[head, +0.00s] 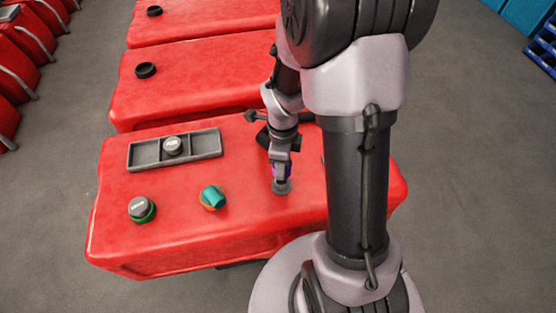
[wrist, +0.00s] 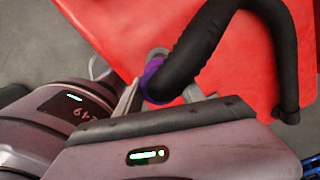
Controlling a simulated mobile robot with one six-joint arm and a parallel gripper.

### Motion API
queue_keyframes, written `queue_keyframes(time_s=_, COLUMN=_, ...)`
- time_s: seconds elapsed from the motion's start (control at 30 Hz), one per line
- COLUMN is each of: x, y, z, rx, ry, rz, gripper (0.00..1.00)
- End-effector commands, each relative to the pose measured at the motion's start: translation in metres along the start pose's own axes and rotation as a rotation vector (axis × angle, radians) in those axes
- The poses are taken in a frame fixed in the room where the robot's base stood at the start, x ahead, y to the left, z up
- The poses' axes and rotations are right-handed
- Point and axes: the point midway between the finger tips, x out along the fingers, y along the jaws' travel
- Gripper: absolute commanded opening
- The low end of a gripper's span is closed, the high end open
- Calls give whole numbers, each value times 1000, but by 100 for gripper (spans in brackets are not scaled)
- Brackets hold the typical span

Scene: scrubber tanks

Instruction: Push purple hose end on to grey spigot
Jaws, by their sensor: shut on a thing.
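The purple hose end (wrist: 150,76) is a purple cuff on a black ribbed hose (wrist: 205,45). It also shows in the head view (head: 286,171), low over the red tank top. My gripper (head: 282,170) points down and is shut on the hose end; its fingers sit on either side of the cuff in the wrist view (wrist: 160,98). The grey spigot (head: 282,187) is directly below the hose end on the tank. Its grey edge shows beside the cuff in the wrist view (wrist: 157,53). I cannot tell how far the cuff is over it.
The red tank (head: 250,225) also carries a grey tray (head: 205,144) with a grey cap in it, a grey cap on a green ring (head: 142,209) and a teal knob on an orange ring (head: 213,197). More red tanks stand behind. Grey floor lies to both sides.

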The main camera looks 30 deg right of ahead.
Motion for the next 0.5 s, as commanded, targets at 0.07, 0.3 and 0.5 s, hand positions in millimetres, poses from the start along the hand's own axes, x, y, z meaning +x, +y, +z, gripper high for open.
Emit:
queue_keyframes(time_s=0.07, x=2, y=0, z=0, rx=-1, ry=0, rz=-1, gripper=6)
queue_keyframes(time_s=0.3, x=4, y=0, z=0, rx=0, ry=0, rz=0, gripper=6)
queue_keyframes(time_s=0.5, x=28, y=0, z=0, rx=0, ry=0, rz=0, gripper=6)
